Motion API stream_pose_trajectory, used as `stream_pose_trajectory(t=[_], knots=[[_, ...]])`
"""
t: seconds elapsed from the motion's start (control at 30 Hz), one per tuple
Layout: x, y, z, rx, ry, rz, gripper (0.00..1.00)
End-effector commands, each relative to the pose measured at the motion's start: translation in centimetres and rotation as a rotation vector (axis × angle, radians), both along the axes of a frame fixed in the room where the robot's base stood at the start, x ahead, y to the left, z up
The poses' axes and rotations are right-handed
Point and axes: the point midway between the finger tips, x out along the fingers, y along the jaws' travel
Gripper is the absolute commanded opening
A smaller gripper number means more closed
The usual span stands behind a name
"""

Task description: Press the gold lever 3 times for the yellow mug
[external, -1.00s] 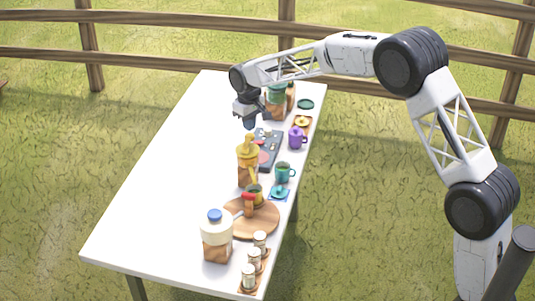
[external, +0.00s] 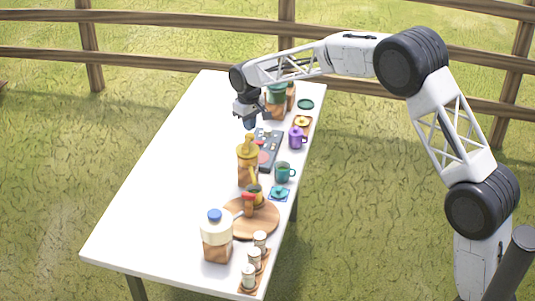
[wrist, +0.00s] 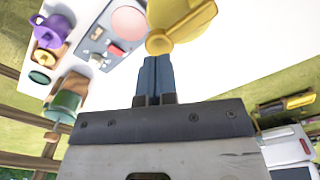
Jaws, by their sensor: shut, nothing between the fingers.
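A dispenser with a gold top and wooden base (external: 247,152) stands on the table in the external view. A gold lever-like part (external: 254,174) shows low on its near side. Gold parts of it also show at the top of the wrist view (wrist: 178,22), cut off by the edge. My gripper (external: 249,124) is shut and empty, above the table, just beyond the gold top. Its blue fingertips (wrist: 154,66) are together, below the gold part in the wrist view. I cannot tell whether they touch it.
A purple mug (external: 297,138) and teal mug (external: 283,172) stand along the right edge. A grey panel (external: 268,145) lies beside the dispenser. A green-topped dispenser (external: 276,102) stands beyond. A round board (external: 265,222) and blue-lidded jar (external: 216,240) are nearer. The table's left side is clear.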

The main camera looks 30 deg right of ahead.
Motion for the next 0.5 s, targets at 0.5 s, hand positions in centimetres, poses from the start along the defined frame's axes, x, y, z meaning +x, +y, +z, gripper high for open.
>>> stream_pose_trajectory(t=[0.5], knots=[[0.0, 0.0, 3.0, 0.001, -0.002, 0.0, 0.0]])
